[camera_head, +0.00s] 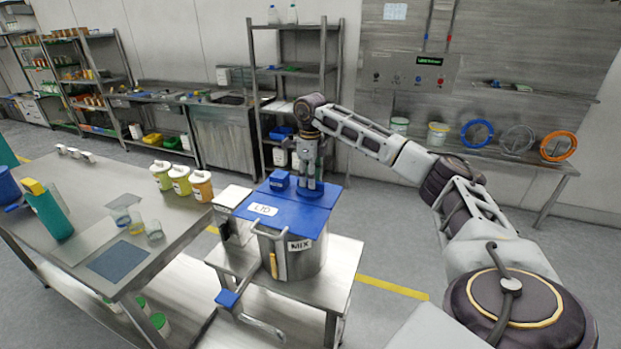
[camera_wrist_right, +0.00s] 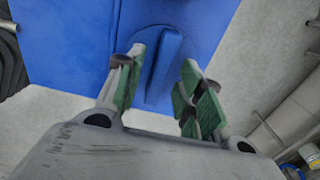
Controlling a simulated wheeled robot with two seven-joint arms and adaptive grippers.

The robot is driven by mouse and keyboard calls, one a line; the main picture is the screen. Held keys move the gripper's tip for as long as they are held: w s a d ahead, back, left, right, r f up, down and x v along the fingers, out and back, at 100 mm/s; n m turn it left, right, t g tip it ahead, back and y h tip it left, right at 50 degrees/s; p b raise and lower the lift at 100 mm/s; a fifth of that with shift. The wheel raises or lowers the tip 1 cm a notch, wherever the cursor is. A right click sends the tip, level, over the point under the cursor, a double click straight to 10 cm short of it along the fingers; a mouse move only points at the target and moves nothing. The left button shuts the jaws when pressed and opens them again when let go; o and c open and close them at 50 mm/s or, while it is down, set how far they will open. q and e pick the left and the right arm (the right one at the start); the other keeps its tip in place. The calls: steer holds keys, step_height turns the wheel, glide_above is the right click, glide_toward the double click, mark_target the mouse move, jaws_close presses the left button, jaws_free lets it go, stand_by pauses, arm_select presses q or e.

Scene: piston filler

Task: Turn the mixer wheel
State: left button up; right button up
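The steel pot marked MIX (camera_head: 300,258) stands on a small table, under a blue lid (camera_head: 287,214) marked LID. My right gripper (camera_head: 312,188) points down over the back right part of the lid. In the right wrist view, my right gripper (camera_wrist_right: 163,70) is open, with its green-padded fingers either side of a raised ridge (camera_wrist_right: 165,62) on a round blue part. Whether the fingers touch the ridge, I cannot tell. I cannot tell which part is the mixer wheel. My left gripper is not in view.
Blue, grey and orange rings (camera_head: 477,133) stand on the back bench. Three yellow-toned jars (camera_head: 180,180) stand on the left steel table (camera_head: 110,190). A blue-ended lever (camera_head: 228,298) sticks out at the pot's front left. A small blue block (camera_head: 279,180) sits left of my gripper.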

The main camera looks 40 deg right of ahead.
steer(key=shift+f, duration=0.3)
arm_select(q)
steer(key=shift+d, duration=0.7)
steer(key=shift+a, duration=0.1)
arm_select(e)
steer(key=shift+c, duration=0.4)
jaws_close()
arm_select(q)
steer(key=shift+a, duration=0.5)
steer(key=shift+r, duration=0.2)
